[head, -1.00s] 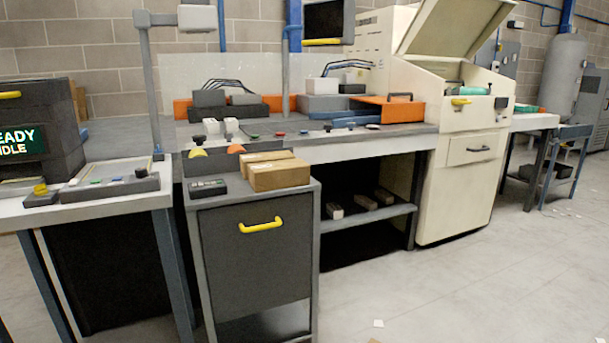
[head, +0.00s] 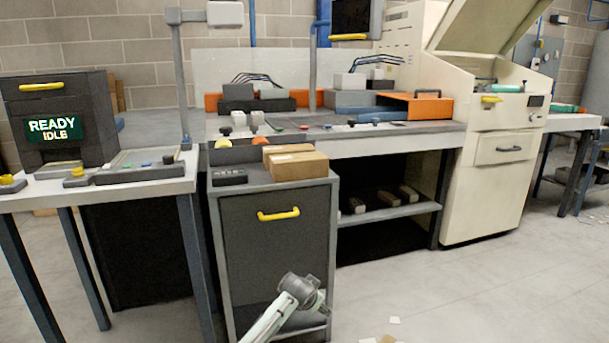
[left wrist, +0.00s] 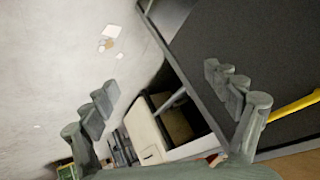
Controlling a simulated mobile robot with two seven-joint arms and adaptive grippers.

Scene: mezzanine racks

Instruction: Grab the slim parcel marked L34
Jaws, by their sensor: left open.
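Two brown parcels lie side by side on top of the grey cabinet (head: 321,230), a front one (head: 300,167) and a slimmer-looking one behind it (head: 283,150). No L34 marking is legible on either. My left gripper (left wrist: 170,108) is open and empty in the left wrist view, its grey fingers spread apart. The cabinet's dark front and yellow handle (left wrist: 293,104) show beyond and to the right of it. A tan surface fills the lower right corner there; I cannot tell what it is. In the head view, my arm reaches in low before the cabinet. My right gripper is not seen.
A small dark box (head: 230,177) and orange and yellow knobs share the cabinet top. A table with a READY IDLE display (head: 55,128) stands left. Behind is a long workbench with a shelf (head: 390,213); a cream machine (head: 485,195) stands right. The right foreground floor is mostly clear.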

